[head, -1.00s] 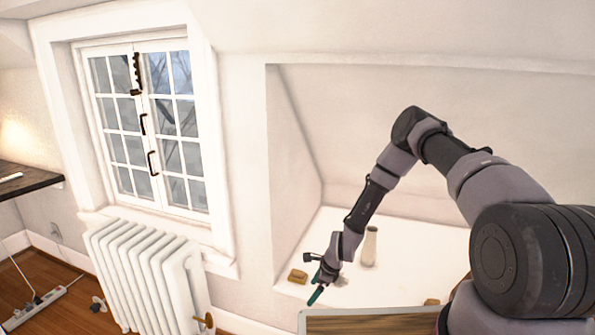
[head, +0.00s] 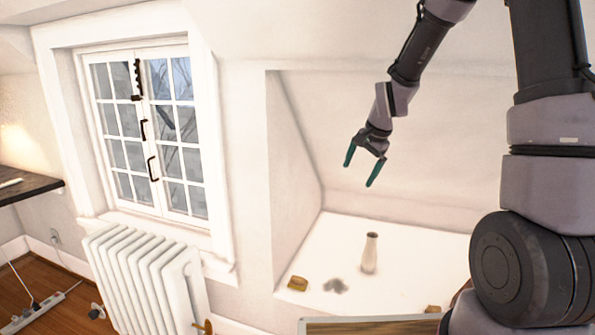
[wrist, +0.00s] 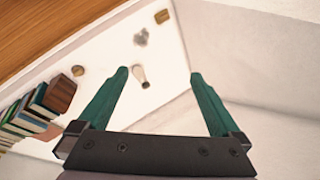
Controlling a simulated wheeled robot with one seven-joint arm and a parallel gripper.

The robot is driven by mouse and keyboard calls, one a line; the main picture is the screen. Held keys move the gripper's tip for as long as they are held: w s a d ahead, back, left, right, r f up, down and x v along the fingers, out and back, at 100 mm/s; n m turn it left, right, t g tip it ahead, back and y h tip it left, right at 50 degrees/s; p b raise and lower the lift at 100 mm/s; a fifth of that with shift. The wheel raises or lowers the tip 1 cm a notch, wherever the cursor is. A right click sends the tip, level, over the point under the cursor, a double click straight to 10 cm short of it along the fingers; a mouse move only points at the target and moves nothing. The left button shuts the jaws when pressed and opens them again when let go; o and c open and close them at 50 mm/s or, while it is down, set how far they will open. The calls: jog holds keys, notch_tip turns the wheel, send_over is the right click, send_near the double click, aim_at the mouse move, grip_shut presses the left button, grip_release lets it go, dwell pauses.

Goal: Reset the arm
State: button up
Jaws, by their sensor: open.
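My gripper (head: 362,171) is in the air in the head view, above the white alcove shelf. Its two teal fingers are spread apart with nothing between them. In the wrist view the open fingers (wrist: 157,78) frame the shelf, with a pale vase (wrist: 140,76) below and beyond them. My arm rises from the lower right of the head view, bends beyond the top edge, and comes back down to the gripper.
The white shelf (head: 320,243) holds the pale vase (head: 370,253), a small tan object (head: 298,283) and a grey item (head: 335,285). Books (wrist: 30,118) show in the wrist view. A radiator (head: 145,270) stands below the window (head: 150,130). A wooden-edged surface (head: 370,325) is in front.

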jog(key=s+d+r+n+t, duration=0.1)
jog(key=s+d+r+n, duration=0.1)
jog(key=s+r, duration=0.5)
jog(key=s+d+r+n+t, duration=0.1)
jog(key=s+d+r, duration=0.3)
jog(key=r, duration=0.5)
jog(key=s+d+r+n+t, duration=0.1)
jog(key=s+r, duration=0.3)
jog(key=s, duration=1)
jog(key=shift+s+r+n, duration=0.25)
jog(key=shift+r+n, duration=0.05)
jog(key=shift+n, duration=0.6)
jog(key=shift+w, duration=0.15)
